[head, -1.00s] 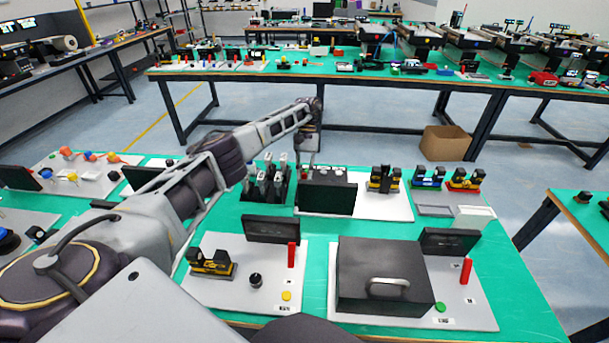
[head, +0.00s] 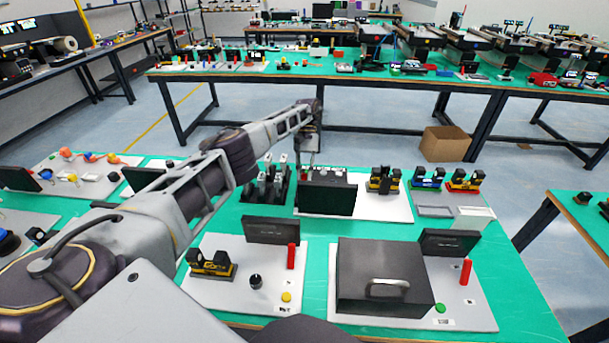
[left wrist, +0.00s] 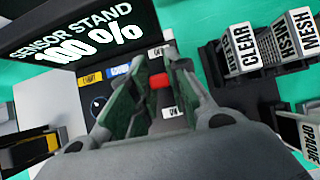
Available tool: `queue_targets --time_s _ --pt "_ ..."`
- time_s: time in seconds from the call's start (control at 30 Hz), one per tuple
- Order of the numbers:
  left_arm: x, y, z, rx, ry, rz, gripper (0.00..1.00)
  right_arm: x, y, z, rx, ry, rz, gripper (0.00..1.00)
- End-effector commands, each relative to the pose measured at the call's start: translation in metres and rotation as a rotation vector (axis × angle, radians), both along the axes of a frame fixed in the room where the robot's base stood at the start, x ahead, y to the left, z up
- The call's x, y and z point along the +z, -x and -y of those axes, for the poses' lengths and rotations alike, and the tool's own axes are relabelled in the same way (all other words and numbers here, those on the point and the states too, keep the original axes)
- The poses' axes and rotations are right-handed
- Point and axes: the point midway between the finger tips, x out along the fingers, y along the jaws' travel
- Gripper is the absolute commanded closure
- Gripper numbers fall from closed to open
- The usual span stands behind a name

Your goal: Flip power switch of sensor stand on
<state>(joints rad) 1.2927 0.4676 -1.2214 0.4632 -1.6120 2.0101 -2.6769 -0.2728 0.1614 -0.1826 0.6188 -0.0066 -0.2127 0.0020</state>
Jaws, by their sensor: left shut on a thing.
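The sensor stand (head: 327,198) is a white board with a dark screen at the back middle of the near table. In the left wrist view its screen (left wrist: 70,32) reads "SENSOR STAND 100 %". My left gripper (head: 305,166) is above the stand, just behind the screen. In the left wrist view the fingers of my left gripper (left wrist: 150,80) point down at the panel, on either side of a small red power switch (left wrist: 160,81), and are shut on it. White labels sit above and below the switch. The fingers partly hide it. My right gripper is not in view.
A rack of labelled plates (left wrist: 265,50), including CLEAR and MESH, stands close to the right of the gripper in the wrist view. A dark knob (left wrist: 98,104) is on the panel to its left. A dark box with a handle (head: 385,280) stands on a nearer board.

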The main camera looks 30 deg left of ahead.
Motion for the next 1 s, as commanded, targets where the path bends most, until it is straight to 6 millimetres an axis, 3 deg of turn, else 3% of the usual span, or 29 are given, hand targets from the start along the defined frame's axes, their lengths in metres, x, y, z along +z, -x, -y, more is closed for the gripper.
queue_targets --time_s 0.03,0.2,0.47,1.0 --pt "0.001 -0.001 -0.001 0.001 -0.001 0.003 0.81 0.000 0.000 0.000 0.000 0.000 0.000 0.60" --pt "0.001 -0.001 0.000 0.001 0.000 0.002 0.61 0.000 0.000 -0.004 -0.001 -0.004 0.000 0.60" --pt "0.000 0.000 0.000 0.000 0.000 0.001 0.61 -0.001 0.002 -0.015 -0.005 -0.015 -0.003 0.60" --pt "0.015 -0.001 0.000 -0.001 -0.003 0.005 0.61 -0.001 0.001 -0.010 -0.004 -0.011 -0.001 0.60"
